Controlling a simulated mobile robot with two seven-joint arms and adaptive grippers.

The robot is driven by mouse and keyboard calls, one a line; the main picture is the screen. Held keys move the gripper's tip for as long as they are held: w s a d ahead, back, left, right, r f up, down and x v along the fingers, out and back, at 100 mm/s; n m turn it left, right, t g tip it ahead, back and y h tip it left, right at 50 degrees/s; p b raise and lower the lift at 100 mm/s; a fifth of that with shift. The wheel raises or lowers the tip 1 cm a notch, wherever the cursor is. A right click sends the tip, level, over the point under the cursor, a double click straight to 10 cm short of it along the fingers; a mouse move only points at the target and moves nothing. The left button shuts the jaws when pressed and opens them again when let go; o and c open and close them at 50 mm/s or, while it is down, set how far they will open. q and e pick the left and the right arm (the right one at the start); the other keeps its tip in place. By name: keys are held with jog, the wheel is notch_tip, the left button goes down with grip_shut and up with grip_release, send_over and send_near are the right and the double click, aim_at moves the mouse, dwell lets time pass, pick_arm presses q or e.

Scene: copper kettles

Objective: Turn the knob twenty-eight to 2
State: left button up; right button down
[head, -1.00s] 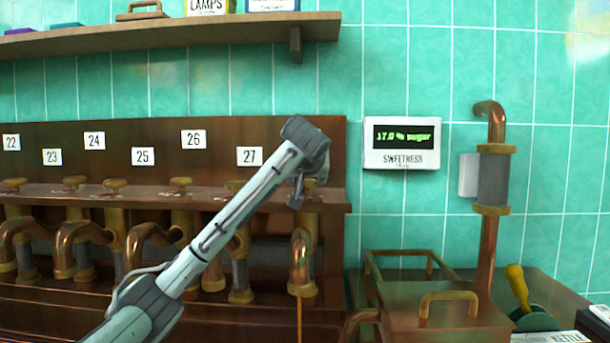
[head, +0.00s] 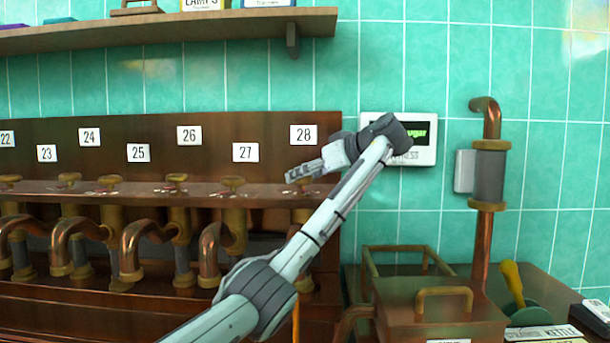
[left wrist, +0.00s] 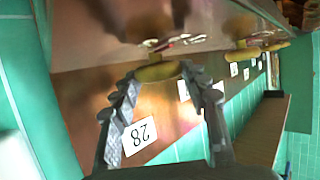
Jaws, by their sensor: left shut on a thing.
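Knob twenty-eight shows in the left wrist view as a brass knob (left wrist: 158,72) on a short stem, between my fingertips. In the head view it is hidden behind my left gripper (head: 300,174). The left gripper (left wrist: 158,74) is shut on this knob, with a ribbed finger on each side. The label 28 (head: 303,135) is on the brown panel just above; it shows upside down in the left wrist view (left wrist: 138,136). Small red and white marks lie by the knob's base, too blurred to read. My right gripper is not in view.
Knob 27 (head: 233,183) stands close to the left, with more knobs beyond. The sweetness display (head: 424,152) is partly covered by my arm. A thin amber stream (head: 296,322) shows below the arm. A copper tank (head: 440,310) stands at lower right; a shelf (head: 170,32) hangs above.

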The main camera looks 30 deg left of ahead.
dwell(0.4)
pick_arm(q)
jog(key=o, duration=1.2)
jog(key=shift+c, duration=0.2)
jog(key=v, duration=1.2)
jog(key=shift+w+r, duration=0.1)
jog(key=shift+w, duration=0.1)
jog(key=shift+a, duration=0.1)
